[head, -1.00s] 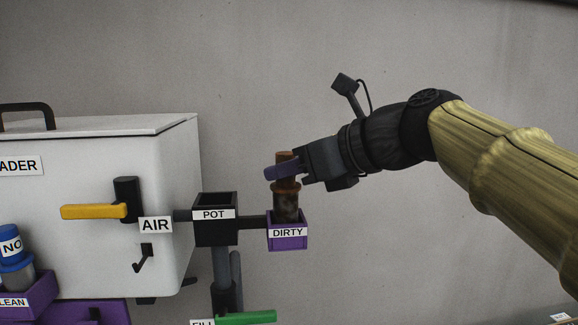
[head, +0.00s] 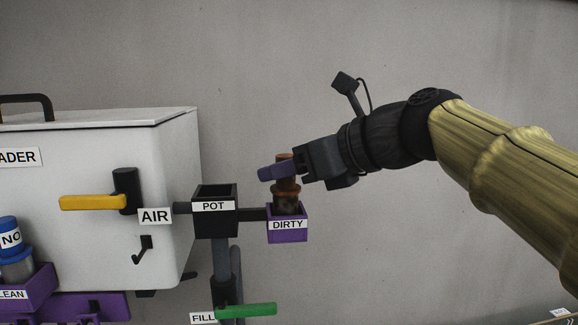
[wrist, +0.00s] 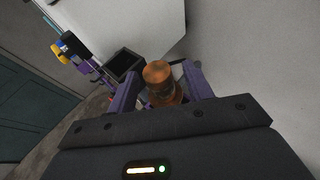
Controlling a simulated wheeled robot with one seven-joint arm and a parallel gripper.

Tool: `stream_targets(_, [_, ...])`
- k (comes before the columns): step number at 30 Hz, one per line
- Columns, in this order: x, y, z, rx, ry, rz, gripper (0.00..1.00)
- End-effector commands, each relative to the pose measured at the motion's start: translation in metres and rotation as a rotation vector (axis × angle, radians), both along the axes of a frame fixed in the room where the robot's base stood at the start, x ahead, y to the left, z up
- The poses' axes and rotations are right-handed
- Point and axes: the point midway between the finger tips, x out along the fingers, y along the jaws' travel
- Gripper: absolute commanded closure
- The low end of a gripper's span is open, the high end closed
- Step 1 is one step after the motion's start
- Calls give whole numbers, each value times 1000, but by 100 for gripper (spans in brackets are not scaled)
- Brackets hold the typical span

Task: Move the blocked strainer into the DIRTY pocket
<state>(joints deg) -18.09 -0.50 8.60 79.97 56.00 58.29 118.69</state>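The blocked strainer (head: 287,190), rusty orange with a brown, clogged body, stands upright with its lower part in the purple DIRTY pocket (head: 288,237). Its collar and some of its body show above the pocket rim. My gripper (head: 268,173) comes from the right at the strainer's top. In the wrist view its two purple fingers stand either side of the orange strainer top (wrist: 158,72). A gap shows beside the right finger, so the fingers look open around it. The strainer's lower end is hidden inside the pocket.
The black POT holder (head: 214,222) is just left of the pocket. The white cabinet (head: 100,160) carries a yellow AIR handle (head: 92,202) and a hook. A green FILL handle (head: 246,310) is below. A blue-capped strainer (head: 10,240) sits in the CLEAN pocket (head: 35,290). The right side is free.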

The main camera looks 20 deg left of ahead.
Motion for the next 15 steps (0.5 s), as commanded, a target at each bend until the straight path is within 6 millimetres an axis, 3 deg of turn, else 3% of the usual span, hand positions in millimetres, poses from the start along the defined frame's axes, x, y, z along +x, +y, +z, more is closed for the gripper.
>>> stream_targets(5, [0, -2, 4, 0, 0, -1, 49])
stream_targets(15, [-4, -19, 33, 0, 0, -2, 49])
